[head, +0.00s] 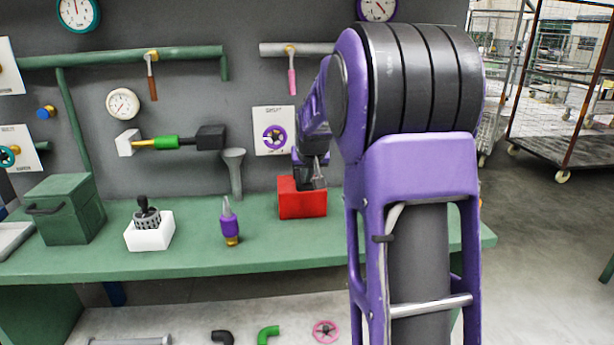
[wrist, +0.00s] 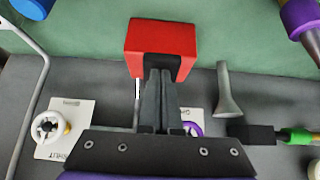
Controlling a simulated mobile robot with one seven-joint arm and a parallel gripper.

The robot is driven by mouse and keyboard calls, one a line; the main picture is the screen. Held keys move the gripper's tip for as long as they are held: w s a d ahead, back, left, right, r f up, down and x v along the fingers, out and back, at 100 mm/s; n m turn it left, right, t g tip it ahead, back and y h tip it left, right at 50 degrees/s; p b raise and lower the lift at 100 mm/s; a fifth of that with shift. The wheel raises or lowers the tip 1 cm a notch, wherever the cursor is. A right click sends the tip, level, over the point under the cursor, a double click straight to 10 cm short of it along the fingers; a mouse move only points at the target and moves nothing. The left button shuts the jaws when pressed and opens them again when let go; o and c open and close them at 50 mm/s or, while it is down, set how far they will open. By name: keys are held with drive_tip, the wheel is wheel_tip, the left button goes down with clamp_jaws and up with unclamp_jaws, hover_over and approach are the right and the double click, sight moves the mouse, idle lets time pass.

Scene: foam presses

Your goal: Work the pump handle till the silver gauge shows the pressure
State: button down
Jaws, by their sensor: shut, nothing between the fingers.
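My gripper (head: 318,182) is shut and empty, pointing down at a red block (head: 302,200) on the green bench. In the wrist view, the closed fingertips (wrist: 162,74) overlap the dark recess in the red block (wrist: 150,38); I cannot tell if they touch. A thin pale rod (wrist: 137,100) shows left of the fingers. No part is clearly a pump handle. No gauge is clearly silver: a pale-rimmed one (head: 122,103) is on the wall, with a teal-rimmed one (head: 77,13) and a purple-rimmed one (head: 378,8) higher. Their readings are too small to tell.
The green bench (head: 190,262) also holds a dark green box (head: 64,205), a white block (head: 150,236) with a black-knobbed part, a purple nozzle (head: 231,224) and a grey funnel (head: 234,165). A purple wheel (head: 275,137) is on a wall plate behind. Trolleys stand right.

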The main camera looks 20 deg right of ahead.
drive_tip(key=shift+s+a+f, duration=0.1)
drive_tip(key=shift+s+f, duration=0.05)
drive_tip(key=shift+f, duration=0.5)
drive_tip(key=shift+r, duration=0.1)
drive_tip(key=p+v, duration=0.3)
drive_tip(key=v, duration=1)
drive_tip(key=shift+s, duration=0.4)
drive_tip(key=shift+w+a+r, duration=0.1)
drive_tip(key=shift+a+r, duration=0.05)
drive_tip(key=shift+r, duration=0.05)
